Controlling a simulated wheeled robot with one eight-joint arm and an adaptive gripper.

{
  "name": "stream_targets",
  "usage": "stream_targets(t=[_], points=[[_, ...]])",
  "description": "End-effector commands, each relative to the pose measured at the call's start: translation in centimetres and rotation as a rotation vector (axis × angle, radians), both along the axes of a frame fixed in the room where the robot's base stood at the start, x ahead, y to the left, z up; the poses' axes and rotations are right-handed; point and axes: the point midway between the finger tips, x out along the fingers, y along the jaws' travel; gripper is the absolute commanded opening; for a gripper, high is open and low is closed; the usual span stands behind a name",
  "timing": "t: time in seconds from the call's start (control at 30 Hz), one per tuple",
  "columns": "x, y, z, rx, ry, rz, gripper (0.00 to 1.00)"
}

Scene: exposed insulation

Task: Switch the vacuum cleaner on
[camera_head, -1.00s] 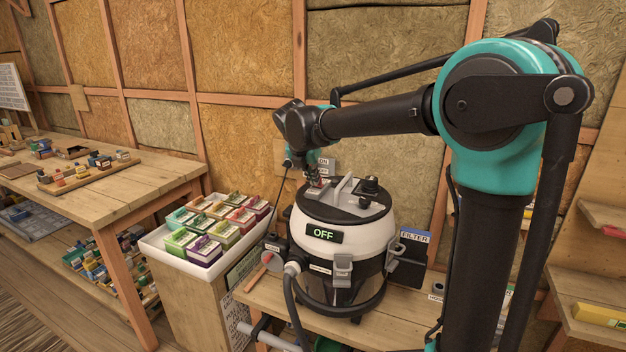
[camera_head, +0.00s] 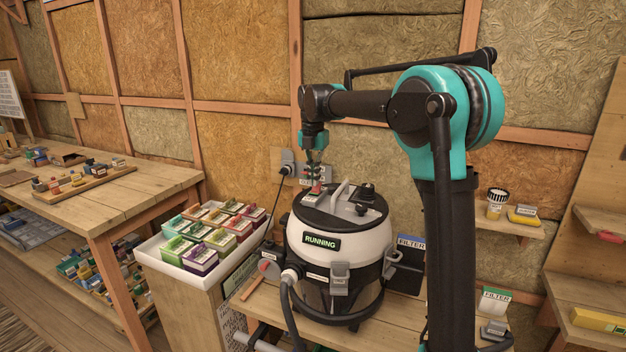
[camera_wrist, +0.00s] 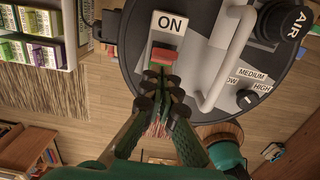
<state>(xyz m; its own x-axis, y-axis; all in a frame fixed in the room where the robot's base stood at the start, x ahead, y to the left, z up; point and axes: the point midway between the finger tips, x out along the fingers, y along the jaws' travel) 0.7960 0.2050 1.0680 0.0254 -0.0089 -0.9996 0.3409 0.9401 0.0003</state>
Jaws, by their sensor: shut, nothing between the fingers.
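The vacuum cleaner (camera_head: 350,244) stands on a wooden bench, a white and black drum with a dark lid. Its display (camera_head: 321,241) reads RUNNING in green. In the wrist view, a red rocker switch (camera_wrist: 163,57) sits on the lid (camera_wrist: 128,45) beside a label (camera_wrist: 170,23) reading ON. My gripper (camera_wrist: 160,84) is shut and empty, its fingertips at the near edge of the switch; I cannot tell whether they touch it. In the head view my gripper (camera_head: 315,182) points down over the left part of the lid.
The lid carries a grey handle (camera_wrist: 226,55), a black AIR knob (camera_wrist: 282,20) and a LOW-MEDIUM-HIGH dial (camera_wrist: 247,99). A white tray of coloured boxes (camera_head: 150,247) stands to the left. A FILTER box (camera_head: 410,262) is right of the vacuum.

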Motion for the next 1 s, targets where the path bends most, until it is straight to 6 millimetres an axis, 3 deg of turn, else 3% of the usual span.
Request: stream_targets(t=[1.0], points=[[-0.6,0.6,1.9,-0.001,-0.003,0.000,0.00]])
